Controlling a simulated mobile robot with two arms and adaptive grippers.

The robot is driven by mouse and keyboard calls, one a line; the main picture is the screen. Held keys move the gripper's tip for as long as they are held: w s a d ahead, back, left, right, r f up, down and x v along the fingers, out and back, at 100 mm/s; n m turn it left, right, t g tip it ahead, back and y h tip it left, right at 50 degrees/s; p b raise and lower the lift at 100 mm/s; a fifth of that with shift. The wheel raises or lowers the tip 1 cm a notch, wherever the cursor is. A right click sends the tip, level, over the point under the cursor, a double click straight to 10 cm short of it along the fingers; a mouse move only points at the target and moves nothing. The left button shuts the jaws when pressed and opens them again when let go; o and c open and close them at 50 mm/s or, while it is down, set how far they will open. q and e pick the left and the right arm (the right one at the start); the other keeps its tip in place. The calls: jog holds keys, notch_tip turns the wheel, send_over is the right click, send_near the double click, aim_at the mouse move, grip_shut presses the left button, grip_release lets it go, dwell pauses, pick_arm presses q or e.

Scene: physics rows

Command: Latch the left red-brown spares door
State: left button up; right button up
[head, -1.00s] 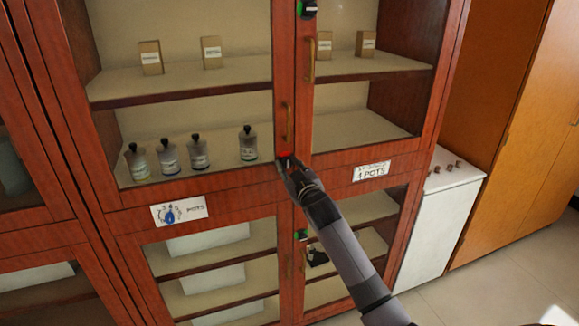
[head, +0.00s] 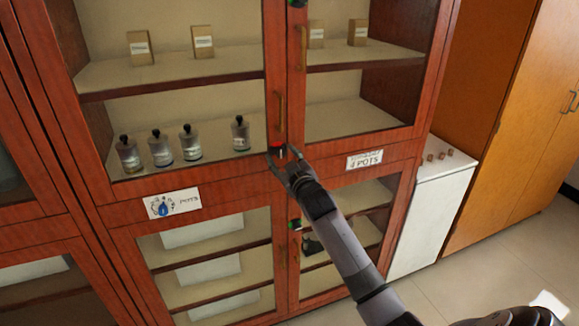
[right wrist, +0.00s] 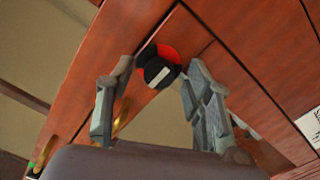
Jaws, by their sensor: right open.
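The left red-brown upper glass door (head: 273,60) looks closed against the frame, with a brass handle (head: 280,108) on its right side. A round latch knob (head: 276,146) with a red ring sits at its lower right corner. In the right wrist view the knob (right wrist: 158,70) is black with a white bar across it, and red shows behind it. My right gripper (head: 284,156) is open at the knob; in the wrist view its fingers (right wrist: 156,84) stand on either side of it. I cannot tell whether they touch it. My left gripper is out of view.
Latches with green show on the lower doors (head: 295,224) and at the top (head: 297,3). Bottles (head: 190,143) and small boxes (head: 140,47) stand behind the glass. A white cabinet (head: 432,215) and an orange-brown cupboard (head: 500,130) stand to the right.

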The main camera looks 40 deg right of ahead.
jog(key=v, duration=1.1)
jog(key=shift+s, duration=0.2)
notch_tip(320, 180, down, 24)
jog(key=s+a+g+y, duration=0.2)
jog(key=g, duration=0.2)
jog(key=s+a+f+g, duration=0.2)
jog(key=s+f, duration=0.2)
jog(key=f, duration=0.5)
jog(key=s+a+f+g, duration=0.2)
jog(key=s+f, duration=0.2)
jog(key=f, duration=0.4)
jog(key=s+a+f+g+y, duration=0.1)
jog(key=s+a+f+g, duration=0.15)
jog(key=s+f, duration=0.6)
jog(key=s+a+f+g+y, duration=0.1)
jog(key=s+a+f+g, duration=0.15)
jog(key=s+f, duration=0.6)
jog(key=s+a+f+g, duration=0.1)
jog(key=s+a+f, duration=0.1)
jog(key=s, duration=0.5)
jog(key=s+a+f+g, duration=0.1)
jog(key=s+f, duration=0.2)
jog(key=s, duration=0.5)
jog(key=s+a+f+g, duration=0.1)
jog(key=s+a+f, duration=0.1)
jog(key=s, duration=0.5)
jog(key=shift+s+a+f, duration=0.3)
jog(key=shift+s+a, duration=0.05)
